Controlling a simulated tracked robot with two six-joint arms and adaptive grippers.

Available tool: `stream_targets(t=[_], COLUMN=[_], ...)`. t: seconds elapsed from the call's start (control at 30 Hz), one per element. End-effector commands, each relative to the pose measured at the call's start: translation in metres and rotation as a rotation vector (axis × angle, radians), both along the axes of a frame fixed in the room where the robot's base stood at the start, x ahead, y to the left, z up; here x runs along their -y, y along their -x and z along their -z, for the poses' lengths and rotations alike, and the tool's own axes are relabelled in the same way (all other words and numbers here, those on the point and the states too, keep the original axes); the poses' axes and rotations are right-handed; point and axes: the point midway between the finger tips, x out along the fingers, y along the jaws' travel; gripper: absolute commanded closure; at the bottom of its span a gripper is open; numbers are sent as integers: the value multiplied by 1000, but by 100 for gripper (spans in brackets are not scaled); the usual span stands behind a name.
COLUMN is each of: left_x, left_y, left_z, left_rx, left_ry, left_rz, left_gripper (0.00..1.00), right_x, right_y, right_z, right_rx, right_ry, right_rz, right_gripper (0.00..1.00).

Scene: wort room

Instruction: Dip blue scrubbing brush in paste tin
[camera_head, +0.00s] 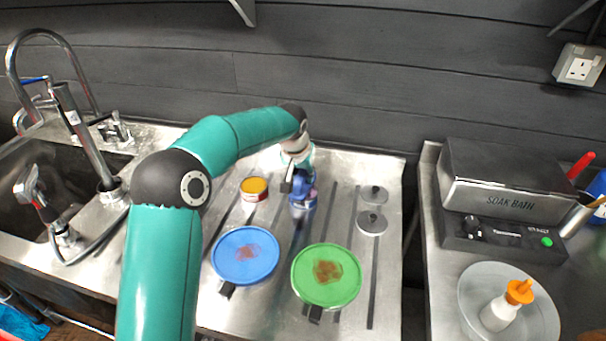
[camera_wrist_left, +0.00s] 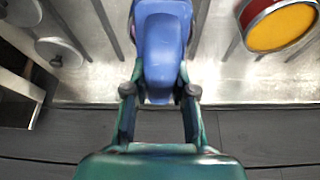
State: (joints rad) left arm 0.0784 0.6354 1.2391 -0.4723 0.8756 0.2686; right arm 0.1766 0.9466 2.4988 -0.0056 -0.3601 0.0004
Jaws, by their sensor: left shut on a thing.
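The blue scrubbing brush (camera_head: 303,200) is in my left gripper (camera_head: 299,180), over the steel drainer. In the left wrist view the brush (camera_wrist_left: 162,55) sits between the two fingers of the left gripper (camera_wrist_left: 160,92), which are shut on it. Whether the brush touches the drainer I cannot tell. The paste tin (camera_head: 254,189) is a small red and white tin with orange-yellow paste, standing open on the drainer to the left of the brush. In the left wrist view the tin (camera_wrist_left: 281,24) is at the upper right, apart from the brush. My right gripper is not in view.
A blue pan (camera_head: 245,256) and a green pan (camera_head: 326,276), both with brown stains, lie nearer on the drainer. Two grey discs (camera_head: 372,222) lie to the right. A sink with taps is at left. The soak bath (camera_head: 508,190) and a white bottle (camera_head: 499,314) stand on the right counter.

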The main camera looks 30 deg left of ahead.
Motion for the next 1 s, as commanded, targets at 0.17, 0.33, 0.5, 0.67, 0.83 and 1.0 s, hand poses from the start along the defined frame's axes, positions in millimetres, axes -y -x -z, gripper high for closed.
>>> stream_targets(t=[0.17,0.33,0.5,0.67,0.83,1.0], left_x=[0,0,0,0,-1,-1], left_y=[1,1,1,1,0,0], left_z=[0,-12,-27,-40,-53,-67], left_rx=[-4,-3,-2,-2,-1,0], left_ry=[1,1,1,1,1,0], left_rz=[0,0,-1,-1,-1,-1], left_gripper=[100,100,100,100,100,100], right_x=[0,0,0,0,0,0], right_y=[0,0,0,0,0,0], right_z=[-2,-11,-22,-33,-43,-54], right_rx=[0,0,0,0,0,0], right_ry=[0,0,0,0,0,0], right_rz=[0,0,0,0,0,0], right_gripper=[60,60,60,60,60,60])
